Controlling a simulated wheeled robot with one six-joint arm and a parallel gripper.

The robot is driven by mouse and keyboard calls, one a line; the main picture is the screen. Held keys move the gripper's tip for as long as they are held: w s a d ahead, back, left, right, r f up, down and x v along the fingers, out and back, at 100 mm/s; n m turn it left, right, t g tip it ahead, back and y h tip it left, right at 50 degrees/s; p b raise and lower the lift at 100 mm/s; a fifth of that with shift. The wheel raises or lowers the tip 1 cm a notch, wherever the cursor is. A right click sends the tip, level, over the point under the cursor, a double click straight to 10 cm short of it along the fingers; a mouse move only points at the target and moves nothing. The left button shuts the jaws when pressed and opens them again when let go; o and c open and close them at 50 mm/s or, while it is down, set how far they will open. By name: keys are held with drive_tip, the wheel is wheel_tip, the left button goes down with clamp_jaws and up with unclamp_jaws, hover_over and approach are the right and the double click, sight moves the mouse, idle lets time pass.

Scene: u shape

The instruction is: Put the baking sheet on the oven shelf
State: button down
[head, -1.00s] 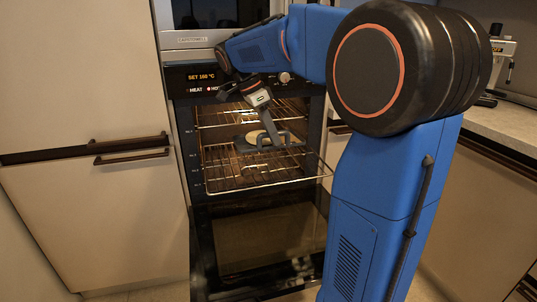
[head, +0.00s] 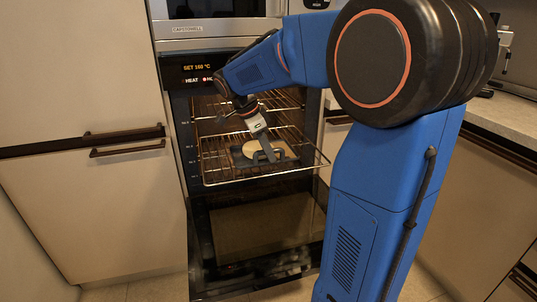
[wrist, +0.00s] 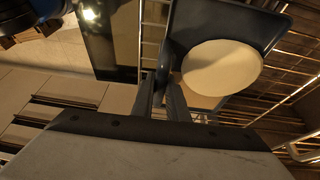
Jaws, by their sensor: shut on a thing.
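The baking sheet (wrist: 183,24) is a dark tray with a pale round of dough (wrist: 222,68) on it. In the head view the sheet (head: 243,161) lies level at the pulled-out wire oven shelf (head: 228,182), within its outline. I cannot tell whether it rests on the wires or is just above. My gripper (wrist: 168,95) is shut on the sheet's near edge or handle; it reaches down to the sheet in the head view (head: 264,148). The gripper hides part of the sheet and dough in the head view.
The oven door (head: 262,235) hangs open below the shelf. Another wire rack (head: 285,103) is higher in the lit oven. The control panel (head: 200,72) is above the opening. Cabinets with bar handles (head: 127,147) stand left; a counter (head: 507,118) is right.

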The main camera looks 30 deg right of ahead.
drive_tip(key=shift+f, duration=0.35)
drive_tip(key=c, duration=1.7)
unclamp_jaws()
drive_tip(key=shift+c, duration=0.2)
drive_tip(key=v, duration=1.2)
drive_tip(key=s+a+f+n+t+y, duration=0.1)
drive_tip(key=s+a+f+n+t, duration=0.1)
drive_tip(key=s+f+n, duration=0.3)
drive_tip(key=s+a+f+n+t+y, duration=0.1)
drive_tip(key=s+a+f+n+t, duration=0.1)
drive_tip(key=s+f+n, duration=0.3)
drive_tip(key=s+a+f+n+t+y, duration=0.2)
drive_tip(key=s+a+f+n, duration=0.2)
drive_tip(key=s+n, duration=0.7)
drive_tip(key=shift+s+a+f, duration=0.25)
drive_tip(key=shift+s+f, duration=0.85)
drive_tip(key=shift+s, duration=1)
